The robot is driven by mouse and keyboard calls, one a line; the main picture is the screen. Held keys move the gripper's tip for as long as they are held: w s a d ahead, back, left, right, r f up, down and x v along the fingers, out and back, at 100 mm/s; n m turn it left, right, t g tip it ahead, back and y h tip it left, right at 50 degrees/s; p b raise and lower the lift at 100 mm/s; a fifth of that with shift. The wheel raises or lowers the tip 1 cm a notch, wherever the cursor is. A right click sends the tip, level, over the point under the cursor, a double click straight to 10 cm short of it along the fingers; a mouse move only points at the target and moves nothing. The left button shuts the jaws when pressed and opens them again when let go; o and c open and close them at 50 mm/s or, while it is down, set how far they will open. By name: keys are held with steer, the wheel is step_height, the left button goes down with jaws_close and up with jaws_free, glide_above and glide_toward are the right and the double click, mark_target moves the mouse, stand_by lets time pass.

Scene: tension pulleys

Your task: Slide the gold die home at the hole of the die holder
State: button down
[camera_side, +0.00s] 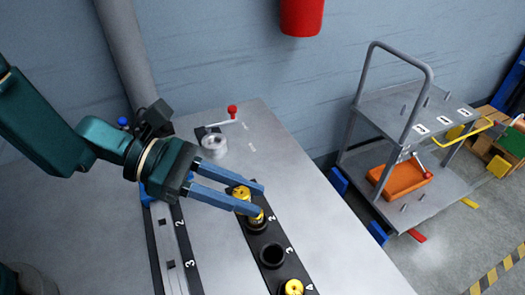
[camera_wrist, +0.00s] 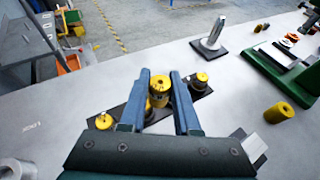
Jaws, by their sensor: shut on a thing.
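A gold die (camera_wrist: 160,92) stands between the two blue fingers of my gripper (camera_wrist: 160,75) in the wrist view. My gripper (camera_side: 260,201) is shut on it over the black numbered strip (camera_side: 244,222), near the number 2. In the side view the fingers partly cover the die, and I cannot tell whether it rests in its seat or is lifted. A silver ring-shaped part with a central opening (camera_side: 214,146), which looks like the die holder, stands behind on the bench. It shows partly at the lower left corner of the wrist view (camera_wrist: 14,170). No die shows in its opening.
The strip has an empty dark hole (camera_side: 272,255) near 3 and another gold piece (camera_side: 292,287) near 4. A red-knobbed lever (camera_side: 232,112) rises behind the silver ring. The bench between strip and ring is clear.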

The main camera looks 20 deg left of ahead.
glide_above(274, 259)
step_height(274, 259, down, 4)
steer(key=shift+r, duration=0.1)
steer(key=shift+f, duration=1.8)
steer(key=c, duration=0.6)
jaws_free()
steer(key=shift+c, duration=0.2)
